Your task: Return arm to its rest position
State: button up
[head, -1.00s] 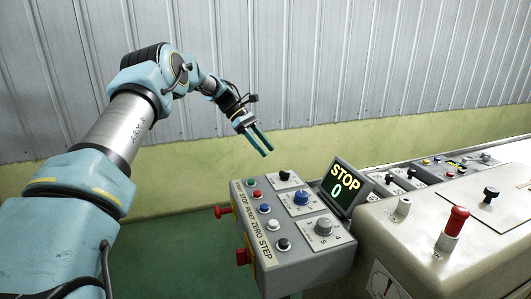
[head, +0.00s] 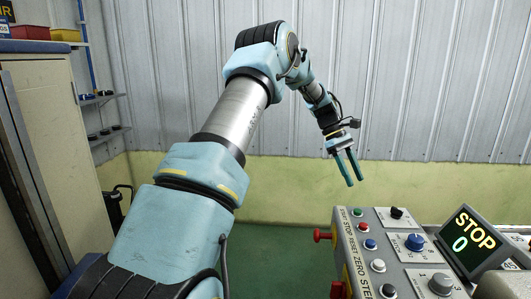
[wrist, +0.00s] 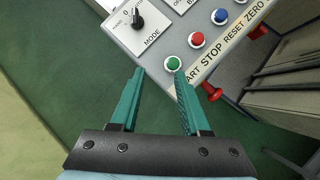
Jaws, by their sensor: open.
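My gripper (head: 349,168) hangs at the end of my blue arm, left of and above the control box (head: 377,243) in the head view. Its two green fingers are apart with nothing between them. In the wrist view my gripper (wrist: 154,72) points at the control box (wrist: 180,35), with the green START button (wrist: 174,63) just beyond the right fingertip. The fingers look clear of the box in the head view.
A display (head: 471,241) reading STOP and 0 stands right of the box. Red knobs (head: 324,235) stick out from the box's left side. A tall cabinet (head: 50,150) and wall shelves (head: 105,132) stand at the left. Green floor (head: 270,255) is clear between.

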jog(key=s+a+f+m+t+y+b, duration=0.1)
jog(key=s+a+m+t, duration=0.15)
jog(key=a, duration=0.85)
jog(key=s+a+f+m+t+y+b, duration=0.15)
jog(key=s+a, duration=0.25)
jog(key=a, duration=0.7)
jog(key=s+a+f+m+t+y+b, duration=0.1)
jog(key=s+a+f+m+t, duration=0.1)
jog(key=s+a, duration=1)
jog(key=shift+s+a+f+m+t+y, duration=0.35)
jog(key=shift+a+m+t, duration=0.05)
jog(key=shift+a+m, duration=0.2)
